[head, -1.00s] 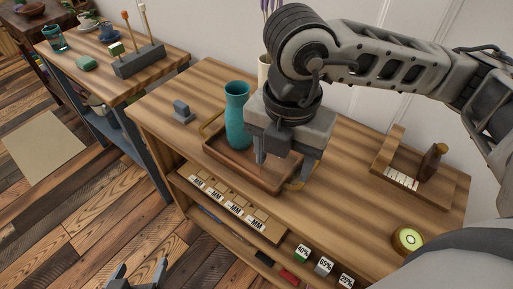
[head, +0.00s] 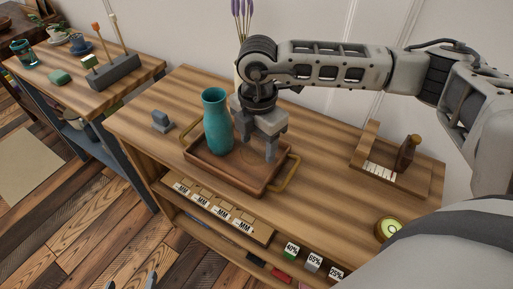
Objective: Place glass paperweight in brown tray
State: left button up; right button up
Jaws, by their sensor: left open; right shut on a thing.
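The brown tray (head: 232,178) has brass handles and stands on the wooden cabinet top. A teal vase (head: 216,122) stands upright at its left side. My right gripper (head: 257,152) points down over the right part of the tray, shut on the glass paperweight. The clear glass is barely visible between the fingers, and I cannot tell whether it touches the tray floor. My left gripper (head: 130,284) is open and empty at the bottom edge, its fingertips only just in view, low in front of the cabinet.
A grey block (head: 161,122) stands left of the tray. A wooden stand (head: 390,170) with a brown bottle (head: 407,150) is at the right, with a round green-faced thing (head: 388,229) near the front. Labelled blocks (head: 213,207) line the ledge in front. Bare wood lies between tray and stand.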

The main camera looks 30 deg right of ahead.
aim_at(257, 151)
jog(key=shift+w+d+f, duration=0.2)
jog(key=shift+w+f, duration=0.25)
jog(key=shift+f, duration=0.1)
jog(key=shift+w+d+f, duration=0.15)
jog(key=shift+w+f, duration=0.25)
jog(key=shift+f, duration=0.15)
notch_tip(257, 151, down, 3)
jog(key=shift+f+p, duration=0.1)
jog(key=shift+p, duration=0.2)
jog(key=shift+f, duration=0.15)
jog(key=shift+f, duration=0.15)
jog(key=o, duration=0.8)
jog(key=shift+o, duration=0.2)
jog(key=shift+r, duration=0.2)
